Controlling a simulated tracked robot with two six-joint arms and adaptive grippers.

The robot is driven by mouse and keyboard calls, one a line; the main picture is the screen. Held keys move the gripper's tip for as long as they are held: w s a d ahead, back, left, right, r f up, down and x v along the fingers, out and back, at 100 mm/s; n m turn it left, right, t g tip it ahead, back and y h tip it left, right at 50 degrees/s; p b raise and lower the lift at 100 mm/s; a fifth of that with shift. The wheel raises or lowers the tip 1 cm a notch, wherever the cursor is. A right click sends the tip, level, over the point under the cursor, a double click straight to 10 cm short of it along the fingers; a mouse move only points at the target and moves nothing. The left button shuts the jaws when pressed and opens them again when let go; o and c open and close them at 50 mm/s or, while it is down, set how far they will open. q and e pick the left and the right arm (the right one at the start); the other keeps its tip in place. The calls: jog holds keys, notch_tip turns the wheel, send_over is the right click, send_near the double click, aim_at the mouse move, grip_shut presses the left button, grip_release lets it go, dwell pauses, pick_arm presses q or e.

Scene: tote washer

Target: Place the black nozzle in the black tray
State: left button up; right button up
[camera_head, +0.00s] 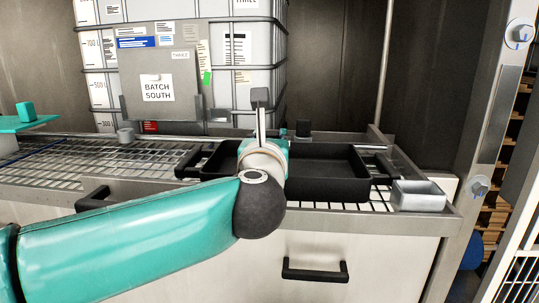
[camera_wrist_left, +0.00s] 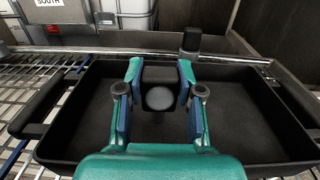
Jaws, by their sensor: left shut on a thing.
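The black tray (camera_head: 335,182) is a wide, shallow tray with side handles on the wire rack. It fills much of the left wrist view (camera_wrist_left: 255,120). My left gripper (camera_wrist_left: 160,82) is over the tray's middle, with its teal and blue fingers shut on a dark piece with a round grey face, which looks like the black nozzle (camera_wrist_left: 159,75). In the head view my wrist and arm hide the nozzle and most of the left gripper (camera_head: 279,150). I cannot tell whether the nozzle touches the tray floor. My right gripper is not in view.
A caged tank (camera_head: 180,65) with a "BATCH SOUTH" label is behind. Open wire rack (camera_head: 80,165) lies to the left.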

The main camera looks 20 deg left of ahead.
pick_arm(q)
jog(key=shift+f, duration=1.2)
jog(key=shift+f, duration=0.1)
jog(key=o, duration=1.1)
jog(key=shift+s+d, duration=0.1)
jog(key=shift+s, duration=0.15)
jog(key=b+v, duration=0.2)
jog(key=v, duration=0.9)
jog(key=shift+s, duration=0.2)
